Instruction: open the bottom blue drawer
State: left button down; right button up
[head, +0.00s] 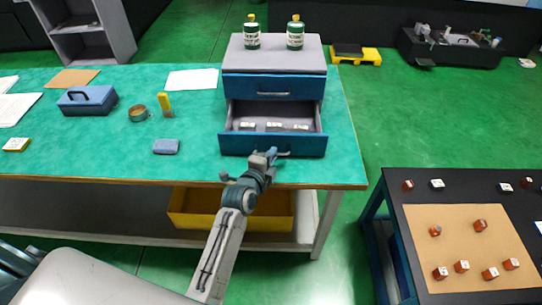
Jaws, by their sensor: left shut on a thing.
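A small grey cabinet with blue drawers (275,60) stands on the right part of the green-topped table. Its upper blue drawer (273,86) is closed. Its bottom blue drawer (272,145) is pulled out, and several small labelled items (272,127) show inside. My left gripper (268,156) is at the front of the bottom drawer, shut on its handle (283,153). The fingers partly hide the handle. My right gripper is not in view.
On the green table (200,130) lie a blue toolbox (87,100), a tape roll (138,113), a yellow item (165,105) and a blue-grey block (166,147). Two bottles (295,33) stand on the cabinet. A yellow bin (190,212) sits below. A dark table (440,190) is at right.

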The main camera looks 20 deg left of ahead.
pick_arm(q)
jog(key=c, duration=1.5)
grip_release()
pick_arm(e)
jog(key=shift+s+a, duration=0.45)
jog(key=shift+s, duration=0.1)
